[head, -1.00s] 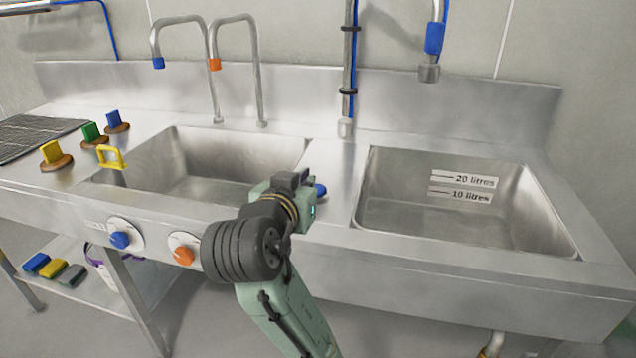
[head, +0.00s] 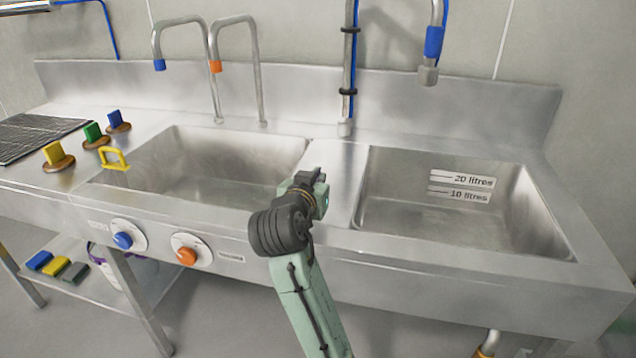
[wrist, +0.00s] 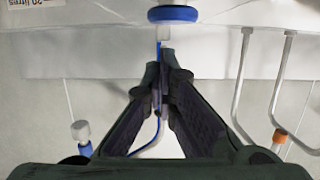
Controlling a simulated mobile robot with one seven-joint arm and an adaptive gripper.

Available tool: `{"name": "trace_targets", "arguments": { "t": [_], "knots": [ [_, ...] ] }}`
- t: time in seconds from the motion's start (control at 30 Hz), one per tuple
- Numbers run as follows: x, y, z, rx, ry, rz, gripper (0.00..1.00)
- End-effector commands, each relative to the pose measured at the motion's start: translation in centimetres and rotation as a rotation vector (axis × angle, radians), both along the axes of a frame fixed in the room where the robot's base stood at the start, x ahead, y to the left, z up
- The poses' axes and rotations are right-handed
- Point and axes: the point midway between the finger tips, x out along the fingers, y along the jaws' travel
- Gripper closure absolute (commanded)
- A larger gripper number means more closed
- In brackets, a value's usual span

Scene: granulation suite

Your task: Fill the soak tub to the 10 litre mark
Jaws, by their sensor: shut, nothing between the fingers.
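The soak tub is the right steel basin (head: 400,200), with "20 litres" and "10 litres" labels (head: 458,194) on its inner wall. No water surface can be made out in it. A tap spout with a blue sleeve (head: 434,42) hangs above its back edge. My gripper (head: 316,180) is shut and empty over the deck between the two basins, left of the tub. In the wrist view my fingers (wrist: 164,80) meet just below a round blue knob (wrist: 174,14); I cannot tell whether they touch it. My arm hides this knob in the head view.
The left basin (head: 215,165) has two curved spouts, blue-tipped and orange-tipped (head: 215,66). Blue (head: 123,240) and orange (head: 187,255) dials sit on the front panel. A yellow handle (head: 114,158) and several coloured blocks on brown bases (head: 58,157) stand at left.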

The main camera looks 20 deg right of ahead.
Motion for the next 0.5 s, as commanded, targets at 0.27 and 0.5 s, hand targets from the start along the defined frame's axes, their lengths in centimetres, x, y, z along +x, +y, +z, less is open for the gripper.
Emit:
{"name": "trace_targets", "arguments": {
  "t": [0.27, 0.5],
  "knots": [
    [-0.1, 0.0, -1.7, -0.001, -0.002, -0.001, 1.0],
    [-0.1, 0.0, -1.7, -0.002, -0.002, -0.001, 1.0]
  ]
}}
